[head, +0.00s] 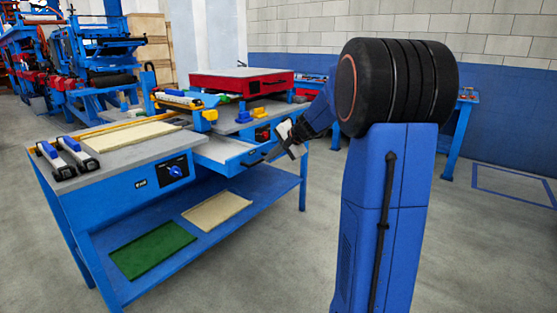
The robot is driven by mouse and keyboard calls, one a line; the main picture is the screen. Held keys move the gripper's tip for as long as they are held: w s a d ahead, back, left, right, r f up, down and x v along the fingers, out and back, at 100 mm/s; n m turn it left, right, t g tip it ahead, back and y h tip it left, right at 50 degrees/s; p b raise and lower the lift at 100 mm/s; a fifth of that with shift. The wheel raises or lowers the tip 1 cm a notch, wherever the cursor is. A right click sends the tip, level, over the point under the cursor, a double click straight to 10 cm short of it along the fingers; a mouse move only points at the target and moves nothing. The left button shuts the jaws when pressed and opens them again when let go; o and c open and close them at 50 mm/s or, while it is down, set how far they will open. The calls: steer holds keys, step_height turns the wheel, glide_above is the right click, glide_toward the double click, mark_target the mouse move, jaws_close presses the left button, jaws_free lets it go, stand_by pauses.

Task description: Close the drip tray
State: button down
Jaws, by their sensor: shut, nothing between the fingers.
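The drip tray (222,147) is a shallow blue drawer with a pale inside. It stands pulled out from the blue workbench (122,172), to the right of the control box with the blue knob. My gripper (271,155) is at the end of my blue arm, at the right end of the tray's front. Its fingers are dark and look shut, with nothing seen between them. They are close to the tray's front and handle; I cannot tell whether they touch it. My wrist covers part of the bench behind the tray.
Two grey-and-blue tools (68,157) and a cream panel (130,136) lie on the bench top. A green sheet (152,248) and a beige sheet (217,210) lie on the lower shelf. A red box (240,85) stands behind. The floor in front is clear.

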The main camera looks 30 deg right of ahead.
steer(key=w+a, duration=0.2)
steer(key=w, duration=0.4)
steer(key=w+a, duration=0.2)
steer(key=w, duration=0.4)
steer(key=w+a, duration=0.2)
steer(key=w, duration=0.4)
steer(key=shift+w+a+f, duration=0.1)
steer(key=shift+w+a, duration=0.05)
steer(key=shift+a, duration=0.15)
steer(key=shift+w+a, duration=0.15)
steer(key=shift+w, duration=0.15)
steer(key=shift+w+r, duration=0.2)
